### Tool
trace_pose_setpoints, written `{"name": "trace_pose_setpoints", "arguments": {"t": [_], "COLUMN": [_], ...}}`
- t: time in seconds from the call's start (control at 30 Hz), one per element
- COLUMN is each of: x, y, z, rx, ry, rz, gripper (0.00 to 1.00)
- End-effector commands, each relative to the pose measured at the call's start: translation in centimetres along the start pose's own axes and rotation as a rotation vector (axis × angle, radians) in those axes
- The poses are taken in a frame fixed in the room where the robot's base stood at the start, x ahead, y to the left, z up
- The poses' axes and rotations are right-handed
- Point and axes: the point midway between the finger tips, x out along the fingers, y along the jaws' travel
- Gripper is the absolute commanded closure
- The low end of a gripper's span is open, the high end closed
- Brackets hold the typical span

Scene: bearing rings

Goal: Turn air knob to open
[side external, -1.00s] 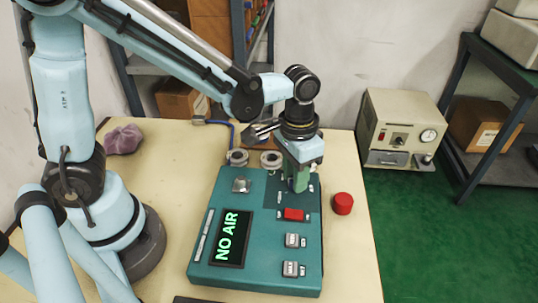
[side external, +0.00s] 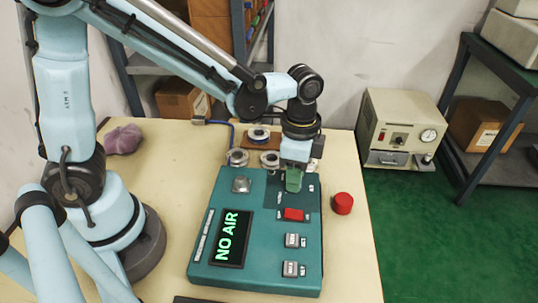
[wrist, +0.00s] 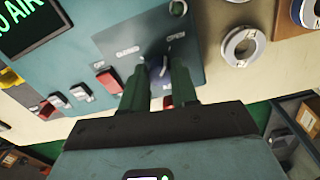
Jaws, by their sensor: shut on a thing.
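The teal control box (side external: 205,255) lies on the table with its screen (side external: 230,238) reading "NO AIR". My gripper (side external: 293,182) points down at the box's upper right, its green fingers shut on the air knob (wrist: 157,68). In the wrist view the knob is a blurred, bluish piece between the fingertips, on a darker plate (wrist: 190,65) with labels on either side, one reading "OPEN". The fingers hide the knob in the side view, and its exact angle is hard to tell.
A red switch (side external: 293,214) and grey buttons (side external: 292,240) sit on the box near my gripper. Metal rings (side external: 237,157) lie behind the box. A red cylinder (side external: 342,203) stands to its right.

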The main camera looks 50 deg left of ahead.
Motion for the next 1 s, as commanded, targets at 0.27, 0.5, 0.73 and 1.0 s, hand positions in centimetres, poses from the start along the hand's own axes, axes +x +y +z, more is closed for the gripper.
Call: {"name": "trace_pose_setpoints", "arguments": {"t": [0.27, 0.5, 0.73, 1.0], "x": [-0.06, -0.05, -0.04, -0.02], "y": [-0.02, -0.02, -0.02, -0.01], "z": [-0.03, -0.03, -0.03, -0.01], "rx": [0.043, 0.045, 0.044, 0.043], "ry": [-0.002, -0.002, -0.001, -0.001], "rz": [0.0, 0.0, 0.0, 0.0], "gripper": [1.0, 1.0, 0.55, 0.46]}}
